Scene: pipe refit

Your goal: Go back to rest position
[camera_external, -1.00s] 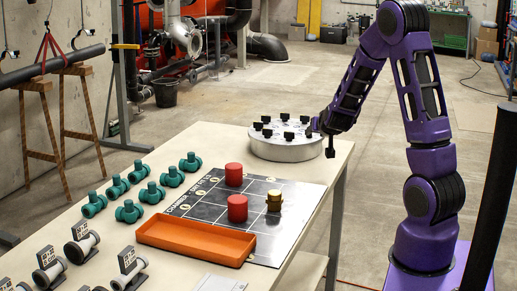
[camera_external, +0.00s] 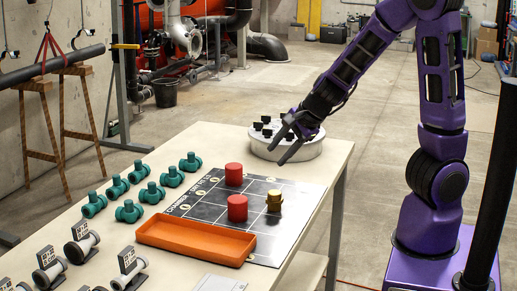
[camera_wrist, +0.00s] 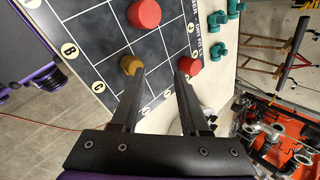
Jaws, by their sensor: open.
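My gripper (camera_external: 288,143) is open and empty in the external view, in the air in front of the round grey flange (camera_external: 285,150) with black knobs on the table. In the wrist view my gripper's two fingers (camera_wrist: 160,70) are spread apart above the black grid board. The board (camera_external: 208,203) carries two red cylinders, one farther back (camera_external: 234,174) and one nearer (camera_external: 237,208), and a brass piece (camera_external: 274,200) at its right. The brass piece (camera_wrist: 130,65) also shows beside one fingertip in the wrist view. My arm hides part of the flange.
An orange tray (camera_external: 195,240) lies at the board's front edge. Several green valve fittings (camera_external: 150,193) stand left of the board. Grey pipe pieces with tags (camera_external: 82,242) are at the near left. The table (camera_external: 215,137) has a bare strip at the back; floor is open beyond it.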

